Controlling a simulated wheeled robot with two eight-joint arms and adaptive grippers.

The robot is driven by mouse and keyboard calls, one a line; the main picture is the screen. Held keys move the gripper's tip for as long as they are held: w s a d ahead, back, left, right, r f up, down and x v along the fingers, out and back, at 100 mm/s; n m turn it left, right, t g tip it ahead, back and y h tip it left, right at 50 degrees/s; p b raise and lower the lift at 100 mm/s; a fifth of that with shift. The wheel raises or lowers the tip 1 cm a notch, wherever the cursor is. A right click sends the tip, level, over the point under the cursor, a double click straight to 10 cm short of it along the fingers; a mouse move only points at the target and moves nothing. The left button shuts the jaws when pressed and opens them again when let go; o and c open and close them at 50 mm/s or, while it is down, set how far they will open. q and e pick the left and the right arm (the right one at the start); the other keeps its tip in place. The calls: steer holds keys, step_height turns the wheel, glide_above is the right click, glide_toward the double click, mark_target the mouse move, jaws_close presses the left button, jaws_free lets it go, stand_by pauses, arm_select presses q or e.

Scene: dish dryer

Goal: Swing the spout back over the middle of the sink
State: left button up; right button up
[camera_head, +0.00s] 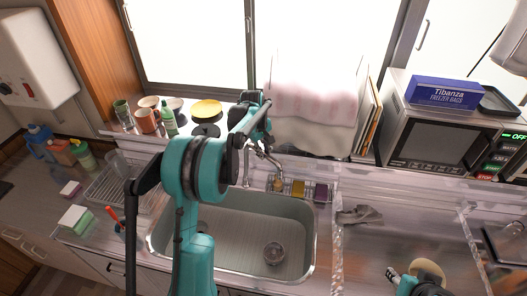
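The metal sink (232,235) is in the middle of the head view, in front of the window. The tap's spout (268,158) is a thin metal piece at the sink's back edge, partly hidden by my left arm. My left gripper (258,143) reaches over the back of the sink and is close to the spout. I cannot tell whether it touches it, and its fingers are too small to read. My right gripper (393,275) is low at the right, over the counter and away from the tap. Its opening is not clear.
A round drain part (274,253) lies in the sink. Sponges (298,188) sit behind it. Mugs (147,120) and a green bottle (169,118) stand on the left of the sill. A drying rack (125,190) is left; a microwave (432,138) and grey cloth (359,215) are right.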

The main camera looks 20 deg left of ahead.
arm_select(q)
jaws_close()
steer(key=s+a+m+g+h, duration=0.1)
steer(key=s+a+m, duration=0.6)
steer(key=a+m, duration=0.2)
steer(key=shift+s+m+b, duration=0.3)
steer(key=shift+m+b, duration=0.15)
steer(key=shift+m, duration=0.55)
steer(key=o, duration=0.9)
jaws_free()
